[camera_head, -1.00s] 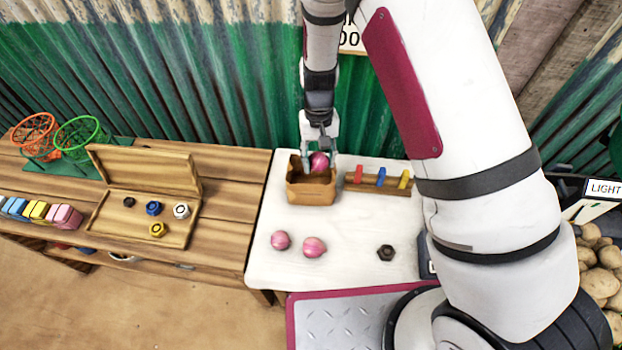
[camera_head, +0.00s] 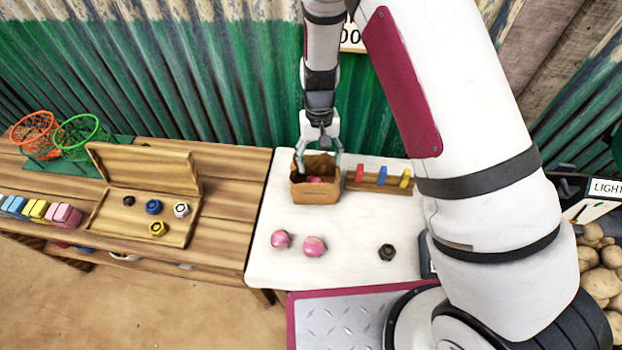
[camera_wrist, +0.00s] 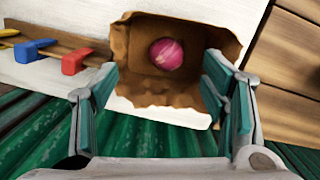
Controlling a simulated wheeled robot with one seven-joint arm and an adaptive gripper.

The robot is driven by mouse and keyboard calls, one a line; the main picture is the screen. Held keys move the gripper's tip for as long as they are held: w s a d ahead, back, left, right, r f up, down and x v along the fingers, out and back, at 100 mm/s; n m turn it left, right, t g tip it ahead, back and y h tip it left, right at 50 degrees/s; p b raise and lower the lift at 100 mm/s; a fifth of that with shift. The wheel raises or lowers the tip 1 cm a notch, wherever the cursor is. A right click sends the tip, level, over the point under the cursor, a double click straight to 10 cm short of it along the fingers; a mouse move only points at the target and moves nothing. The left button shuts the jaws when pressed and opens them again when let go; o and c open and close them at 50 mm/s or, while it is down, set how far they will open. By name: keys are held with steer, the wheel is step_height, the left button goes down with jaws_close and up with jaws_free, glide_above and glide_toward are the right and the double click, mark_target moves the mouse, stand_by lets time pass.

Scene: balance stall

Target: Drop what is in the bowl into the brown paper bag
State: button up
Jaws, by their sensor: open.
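The brown paper bag (camera_head: 316,196) stands open at the back of the white table. A pink onion-like ball (camera_head: 316,180) lies inside it; the wrist view shows the ball (camera_wrist: 167,53) on the bottom of the bag (camera_wrist: 127,75). My gripper (camera_head: 319,160) is above the bag, with its fingers spread and nothing between them. The wrist view also shows the open fingers (camera_wrist: 165,90) at either side of the bag's mouth. I see no bowl in these frames.
Two pink balls (camera_head: 314,246) and a dark hex nut (camera_head: 387,252) lie on the white table (camera_head: 345,275). A rack with red, blue and yellow pegs (camera_head: 381,186) stands right of the bag. An open wooden box (camera_head: 172,237) is on the left bench.

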step_height(320, 180, up, 11)
steer(key=w, duration=0.1)
steer(key=shift+w+r, duration=0.15)
steer(key=shift+w, duration=0.2)
stand_by(0.3)
steer(key=s+d+r+t+y, duration=0.1)
steer(key=s+d+r+t, duration=0.2)
steer(key=r, duration=0.6)
steer(key=s+d+r, duration=0.4)
steer(key=s+r, duration=0.1)
steer(key=r, duration=0.5)
steer(key=s+d+r+t, duration=0.2)
steer(key=s+d+r, duration=0.1)
steer(key=s, duration=0.4)
steer(key=s+d+r+t, duration=0.2)
steer(key=s+d+r, duration=0.1)
steer(key=s, duration=0.5)
steer(key=shift+s+d+r+m+h, duration=0.3)
steer(key=shift+m+h, duration=0.1)
